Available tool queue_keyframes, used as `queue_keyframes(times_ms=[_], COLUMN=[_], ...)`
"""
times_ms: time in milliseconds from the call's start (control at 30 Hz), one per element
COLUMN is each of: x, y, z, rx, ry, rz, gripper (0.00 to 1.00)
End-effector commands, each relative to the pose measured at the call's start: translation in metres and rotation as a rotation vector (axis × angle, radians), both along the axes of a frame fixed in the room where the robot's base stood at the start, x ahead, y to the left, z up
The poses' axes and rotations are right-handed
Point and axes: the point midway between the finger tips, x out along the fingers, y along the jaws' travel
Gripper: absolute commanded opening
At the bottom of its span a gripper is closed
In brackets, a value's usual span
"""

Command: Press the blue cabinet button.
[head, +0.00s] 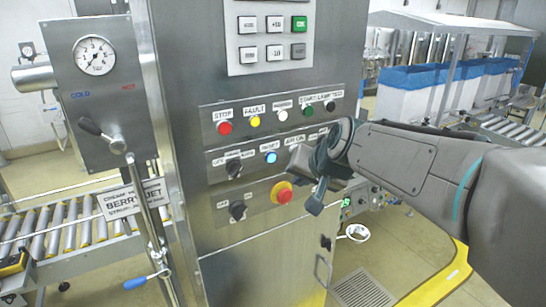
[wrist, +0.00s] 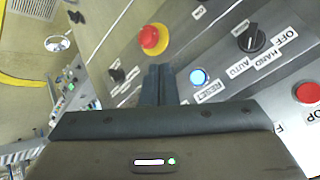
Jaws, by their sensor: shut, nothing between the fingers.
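The blue button (head: 270,157) is a small round button on the steel cabinet's (head: 262,250) middle control row, between a black selector switch and my gripper in the head view. In the wrist view the blue button (wrist: 198,77) looks lit and has a RESET label beside it. My gripper (head: 315,205) is in front of the cabinet, right of the button and close to the red emergency knob. In the wrist view the fingers of my gripper (wrist: 157,75) are shut and empty, with the tips left of the blue button. A gap shows between tips and button; depth is hard to judge.
The red emergency knob (head: 283,193) on a yellow collar sits just below the blue button. Selector switches (head: 234,169) and a row with a red STOP button (head: 224,128) are close by. A gauge panel (head: 96,85) stands left. Floor shows right of the cabinet.

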Motion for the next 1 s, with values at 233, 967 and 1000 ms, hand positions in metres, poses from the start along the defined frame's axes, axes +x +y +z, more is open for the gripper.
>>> queue_keyframes(times_ms=[233, 967, 1000], x=[0.019, 0.072, 0.072], y=[0.013, 0.049, 0.049], z=[0.002, 0.000, 0.000], rx=[-0.003, -0.001, -0.001], ry=[0.003, 0.001, 0.001], rz=[0.002, 0.001, 0.001], gripper=[0.00, 0.00, 0.00])
